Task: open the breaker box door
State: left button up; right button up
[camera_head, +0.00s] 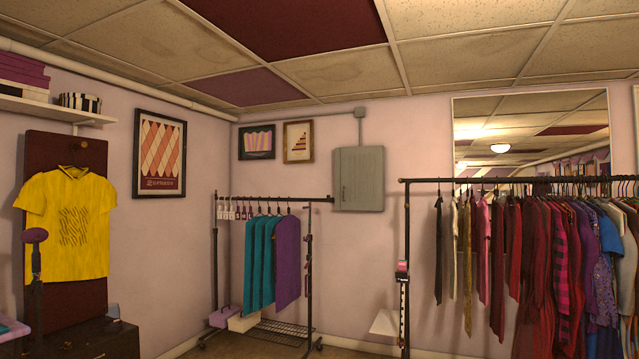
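A grey-green metal breaker box (372,179) is mounted on the back wall, right of centre in the head view. Its door looks shut flat against the box. A conduit (360,125) runs up from the top of the box to a small junction box. Neither of my grippers is in view.
A low rolling rack (270,199) with teal and purple garments stands left of the box; its bar end reaches the box's left edge. A long rack (520,181) of clothes stands to the right. Wall and floor below the box look open between the racks.

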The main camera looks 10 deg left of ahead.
aim_at(361, 166)
jog(key=i+z, duration=0.15)
jog(key=i, duration=2.1)
jog(key=i+j+u, duration=0.2)
jog(key=i, duration=0.45)
jog(key=i+l+u, duration=0.2)
jog(key=i, duration=0.45)
jog(key=i+u, duration=0.2)
jog(key=i, duration=0.45)
jog(key=i+l+u, duration=0.2)
jog(key=i, duration=0.4)
